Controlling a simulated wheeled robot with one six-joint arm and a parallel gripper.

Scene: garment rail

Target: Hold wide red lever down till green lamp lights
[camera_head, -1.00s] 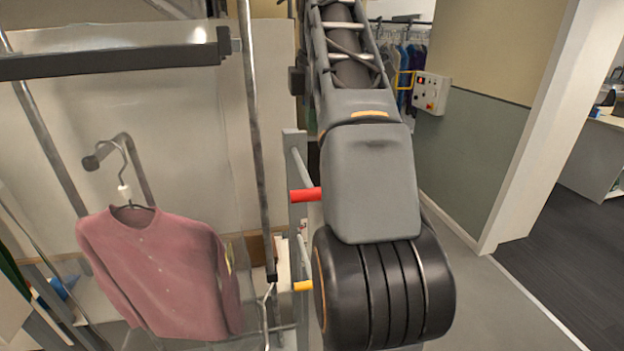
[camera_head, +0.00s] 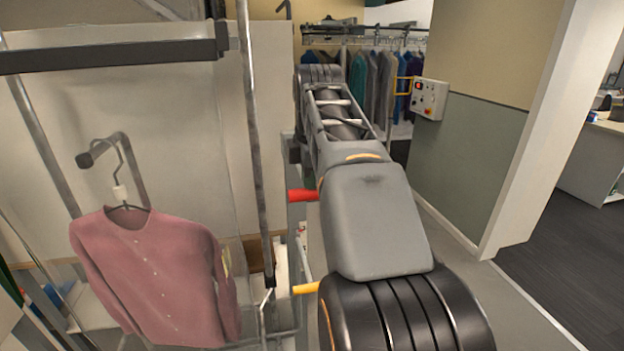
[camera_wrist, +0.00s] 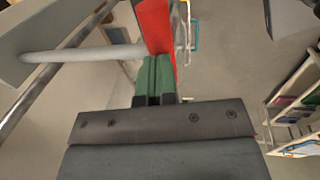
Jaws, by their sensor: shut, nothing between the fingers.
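The red lever (camera_head: 302,195) sticks out to the left of my arm in the head view. In the wrist view the wide red lever (camera_wrist: 155,25) lies just beyond the fingertips and partly behind them. My gripper (camera_wrist: 155,68) is shut and empty, its green fingers together. The fingers overlap the lever in the picture; I cannot tell whether they touch it. My gripper is hidden in the head view behind my arm. I cannot make out a green lamp in either view.
A yellow lever (camera_head: 306,288) sits below the red one. A pink shirt (camera_head: 150,270) hangs at left beside a metal upright (camera_head: 254,150). A control box (camera_head: 430,98) is on the wall. A garment rail (camera_head: 385,38) stands behind. Floor at right is clear.

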